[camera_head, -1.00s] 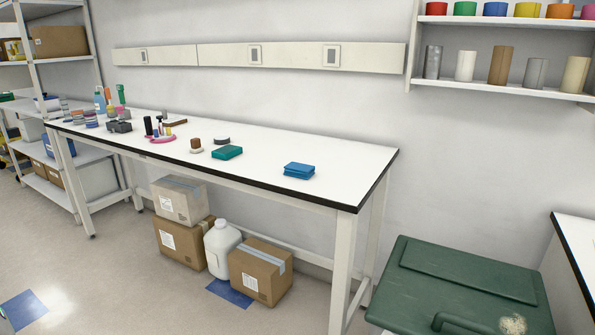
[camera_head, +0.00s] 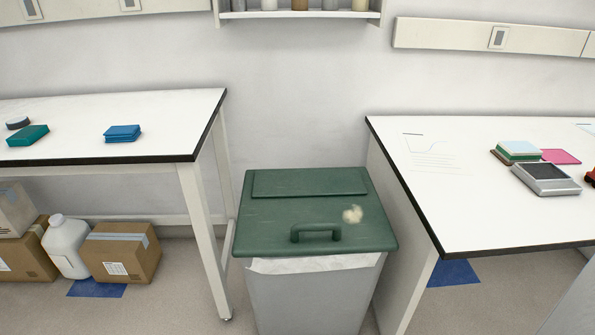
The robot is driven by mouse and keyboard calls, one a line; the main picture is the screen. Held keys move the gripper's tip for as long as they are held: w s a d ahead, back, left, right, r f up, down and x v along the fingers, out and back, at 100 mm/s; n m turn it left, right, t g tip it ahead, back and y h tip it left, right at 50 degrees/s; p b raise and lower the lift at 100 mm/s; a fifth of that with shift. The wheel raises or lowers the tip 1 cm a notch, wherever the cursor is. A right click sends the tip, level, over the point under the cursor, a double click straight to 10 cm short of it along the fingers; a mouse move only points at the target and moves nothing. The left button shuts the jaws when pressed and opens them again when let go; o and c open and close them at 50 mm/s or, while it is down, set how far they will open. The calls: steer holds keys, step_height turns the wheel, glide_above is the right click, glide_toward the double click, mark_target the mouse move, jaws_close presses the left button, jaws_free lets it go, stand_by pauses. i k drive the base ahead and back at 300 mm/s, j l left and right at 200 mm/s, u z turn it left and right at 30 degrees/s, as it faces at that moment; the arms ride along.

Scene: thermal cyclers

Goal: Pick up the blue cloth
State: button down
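The blue cloth (camera_head: 122,133) looks like a small folded stack. It lies flat on the white left table (camera_head: 170,110), near that table's right end. My gripper is not in view, so its state and its distance from the cloth are hidden.
A teal block (camera_head: 28,135) and a dark round object (camera_head: 18,123) lie left of the cloth. A green-lidded bin (camera_head: 270,215) stands between the left table and a right table (camera_head: 480,225). Boxes (camera_head: 122,254) and a white jug (camera_head: 66,245) sit under the left table.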

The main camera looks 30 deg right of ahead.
mark_target(128, 133)
steer(key=i+j+z, duration=0.1)
steer(key=i+j, duration=0.15)
steer(key=i, duration=0.25)
steer(key=i+j+z, duration=0.15)
steer(key=i+j, duration=0.15)
steer(key=i, duration=0.25)
steer(key=i+j+z, duration=0.1)
steer(key=i+j, duration=0.25)
steer(key=i, duration=0.15)
